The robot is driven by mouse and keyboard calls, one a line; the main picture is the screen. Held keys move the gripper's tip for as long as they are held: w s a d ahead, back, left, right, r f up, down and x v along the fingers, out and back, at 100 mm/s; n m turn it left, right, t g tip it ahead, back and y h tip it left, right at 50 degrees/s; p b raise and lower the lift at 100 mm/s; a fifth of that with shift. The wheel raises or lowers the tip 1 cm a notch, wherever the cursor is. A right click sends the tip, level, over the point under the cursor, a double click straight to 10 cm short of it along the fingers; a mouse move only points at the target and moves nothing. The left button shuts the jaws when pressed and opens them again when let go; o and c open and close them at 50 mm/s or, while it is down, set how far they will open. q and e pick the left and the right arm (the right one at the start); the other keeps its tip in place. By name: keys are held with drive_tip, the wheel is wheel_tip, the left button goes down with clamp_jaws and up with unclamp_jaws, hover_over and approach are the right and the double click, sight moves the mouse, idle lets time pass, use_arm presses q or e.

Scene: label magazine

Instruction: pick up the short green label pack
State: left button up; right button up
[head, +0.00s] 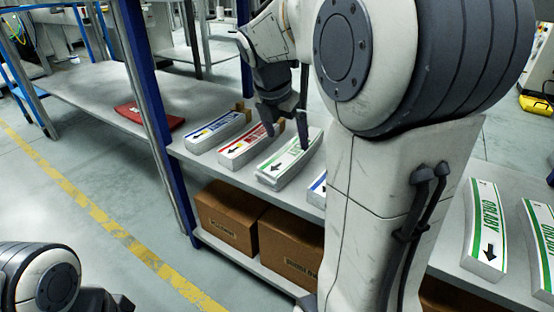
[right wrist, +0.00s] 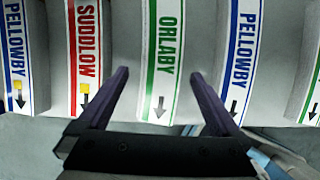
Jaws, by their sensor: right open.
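A white label pack with green stripes, lettered ORLABY (right wrist: 167,45), lies on the shelf; it also shows in the head view (head: 283,170). My right gripper (right wrist: 159,74) is open and empty, its fingers on either side of the near part of this pack in the right wrist view. In the head view the right gripper (head: 286,135) hangs over the pack. Whether the fingers touch it I cannot tell. More green packs (head: 485,228) (head: 542,240) lie at the right of the head view. My left gripper is not in view; only part of that arm shows at bottom left.
A red pack (right wrist: 86,50) lies left of the green one and a blue pack (right wrist: 241,50) right of it, with narrow gaps. Another blue pack (head: 214,130) lies farther left. Cardboard boxes (head: 229,215) stand on the lower shelf. A blue post (head: 150,100) rises at the left.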

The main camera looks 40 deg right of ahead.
sight(296, 148)
drive_tip(key=shift+w+d+f+b, duration=0.1)
drive_tip(key=shift+d+f+b, duration=0.8)
drive_tip(key=shift+f, duration=0.15)
drive_tip(key=b+x, duration=0.5)
drive_tip(key=shift+w+d, duration=0.15)
drive_tip(key=shift+d, duration=0.25)
drive_tip(key=c, duration=1.4)
drive_tip(key=shift+r, duration=0.1)
clamp_jaws()
